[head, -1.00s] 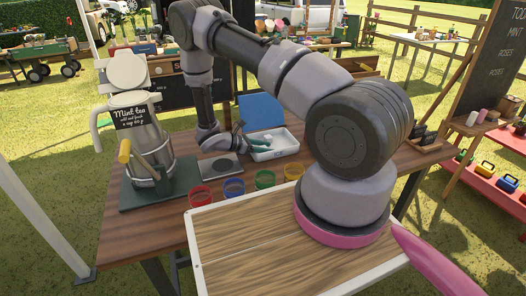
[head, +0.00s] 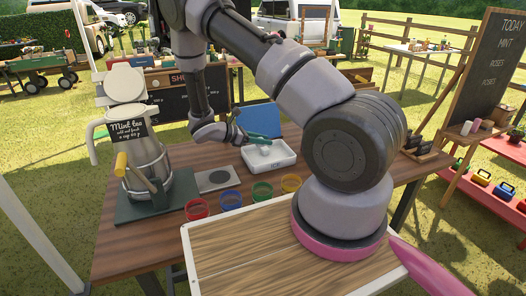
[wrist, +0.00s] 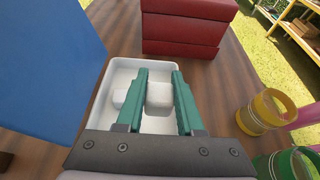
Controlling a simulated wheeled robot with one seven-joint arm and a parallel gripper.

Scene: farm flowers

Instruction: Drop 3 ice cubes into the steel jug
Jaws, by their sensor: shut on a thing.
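My gripper (wrist: 158,98) has teal fingers and is shut on a white ice cube (wrist: 159,95), seen between the fingertips in the wrist view. In the head view my gripper (head: 258,138) is over the white ice tray (head: 284,164); the tray also shows in the wrist view (wrist: 104,88). Another ice cube (wrist: 120,98) shows in the tray to the left of the fingers. The steel jug (head: 150,160) stands upright on a dark green base at the left of the table, with a "Mint tea" sign on it. Its inside is not visible.
A grey plate with a dark disc (head: 218,178) lies between jug and tray. A blue panel (head: 256,117) stands behind the tray. Red boxes (wrist: 185,28) are beyond it in the wrist view.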

